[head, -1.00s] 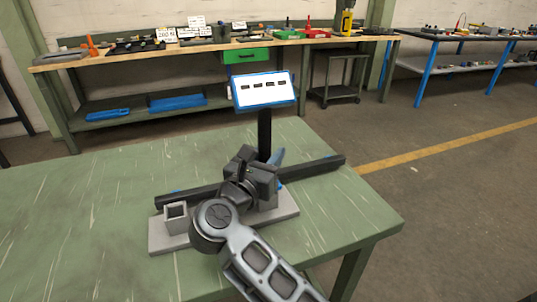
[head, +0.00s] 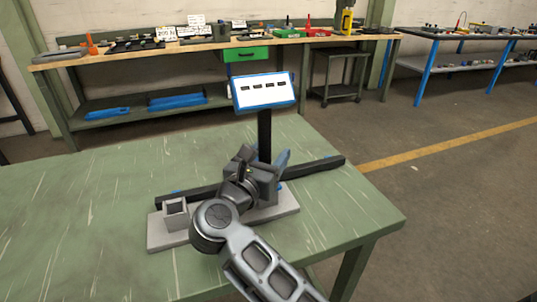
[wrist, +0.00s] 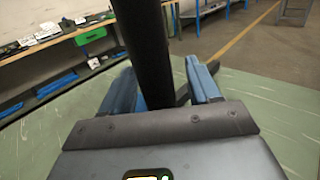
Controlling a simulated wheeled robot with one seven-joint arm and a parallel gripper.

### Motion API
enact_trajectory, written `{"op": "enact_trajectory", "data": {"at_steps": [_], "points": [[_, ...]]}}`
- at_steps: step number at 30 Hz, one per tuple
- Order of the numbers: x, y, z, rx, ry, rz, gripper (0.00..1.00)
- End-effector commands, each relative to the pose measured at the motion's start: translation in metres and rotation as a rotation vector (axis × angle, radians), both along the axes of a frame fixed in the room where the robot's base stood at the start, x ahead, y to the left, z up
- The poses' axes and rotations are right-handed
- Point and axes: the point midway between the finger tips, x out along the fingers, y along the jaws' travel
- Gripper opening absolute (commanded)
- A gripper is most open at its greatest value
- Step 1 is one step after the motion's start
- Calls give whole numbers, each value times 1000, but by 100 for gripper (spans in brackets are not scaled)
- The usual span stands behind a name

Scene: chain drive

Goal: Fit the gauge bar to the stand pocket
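A grey stand base (head: 158,238) lies on the green table with an open square pocket (head: 177,212) at its left end. The pocket looks empty. A long dark bar (head: 320,166) lies across the table behind the base, partly hidden by my gripper; I cannot tell if it is the gauge bar. My gripper (head: 283,158) is over the right part of the base, close to the long bar. In the wrist view its two blue fingers (wrist: 162,88) are apart. A dark upright bar (wrist: 146,45) shows between them, with a gap to the right finger.
A screen (head: 264,92) on a black post (head: 264,135) stands just behind my gripper. The green table (head: 90,215) is clear at the left and front. A wooden workbench (head: 125,57) with tools stands against the wall beyond.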

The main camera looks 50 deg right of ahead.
Motion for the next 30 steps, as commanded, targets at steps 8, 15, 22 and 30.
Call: {"op": "enact_trajectory", "data": {"at_steps": [8, 15, 22, 30], "points": [[0, 1, -4, 4, 6, 1, 64], [-5, 29, -4, 3, 3, 4, 64], [-12, 64, -4, 1, 2, 3, 64], [-15, 77, -3, 1, 1, 0, 64]]}}
